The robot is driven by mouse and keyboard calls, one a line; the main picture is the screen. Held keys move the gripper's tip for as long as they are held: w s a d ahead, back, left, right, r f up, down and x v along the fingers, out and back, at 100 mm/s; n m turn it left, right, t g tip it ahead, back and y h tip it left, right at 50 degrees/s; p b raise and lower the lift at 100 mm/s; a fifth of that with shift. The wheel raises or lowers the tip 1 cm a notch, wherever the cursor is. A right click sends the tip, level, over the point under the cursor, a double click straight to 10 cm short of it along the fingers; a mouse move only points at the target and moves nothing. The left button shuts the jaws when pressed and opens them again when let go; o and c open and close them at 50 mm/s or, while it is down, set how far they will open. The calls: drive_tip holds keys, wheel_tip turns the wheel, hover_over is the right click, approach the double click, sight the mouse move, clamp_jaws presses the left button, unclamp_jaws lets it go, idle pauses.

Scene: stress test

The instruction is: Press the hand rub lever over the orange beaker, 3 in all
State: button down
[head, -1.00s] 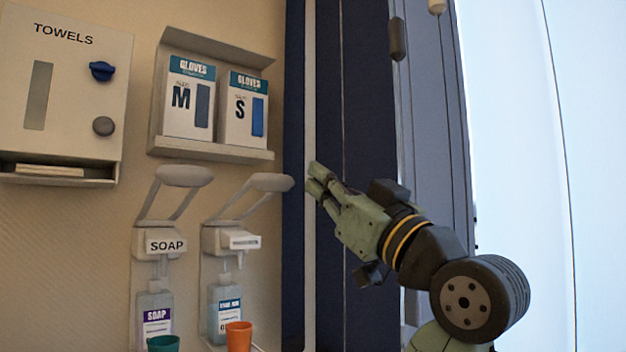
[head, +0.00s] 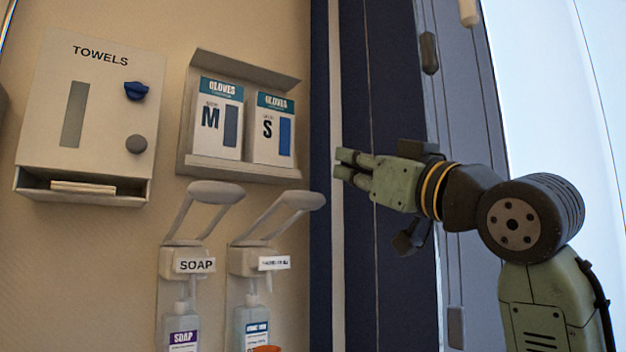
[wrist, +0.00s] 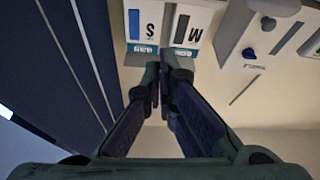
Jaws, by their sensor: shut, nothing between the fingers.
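The right wall dispenser, with a small blurred label (head: 274,263), is the likely hand rub. Its grey elbow lever (head: 300,200) slants up and right over a pale blue bottle (head: 251,325). Only the rim of the orange beaker (head: 267,349) shows, at the bottom edge below this dispenser. My gripper (head: 342,166) is shut and empty, right of and above the lever's pad, pointing left, apart from it in the picture. In the wrist view its closed fingertips (wrist: 159,78) point towards the wall; the levers and beaker cannot be made out there.
The soap dispenser (head: 188,263), with its own lever (head: 214,193), stands close on the left. A glove rack (head: 240,170) hangs above both levers, and a towel box (head: 105,110) is at upper left. A dark blue upright panel (head: 320,270) borders the right side.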

drive_tip(key=p+x, duration=0.4)
drive_tip(key=x, duration=0.6)
wheel_tip(320, 180, down, 4)
drive_tip(key=shift+w+d+r, duration=0.1)
drive_tip(key=shift+d, duration=0.05)
wheel_tip(320, 180, down, 8)
drive_tip(key=s+d+b, duration=0.1)
drive_tip(key=b, duration=0.4)
drive_tip(key=shift+s, duration=0.25)
drive_tip(key=shift+r, duration=0.1)
idle(0.7)
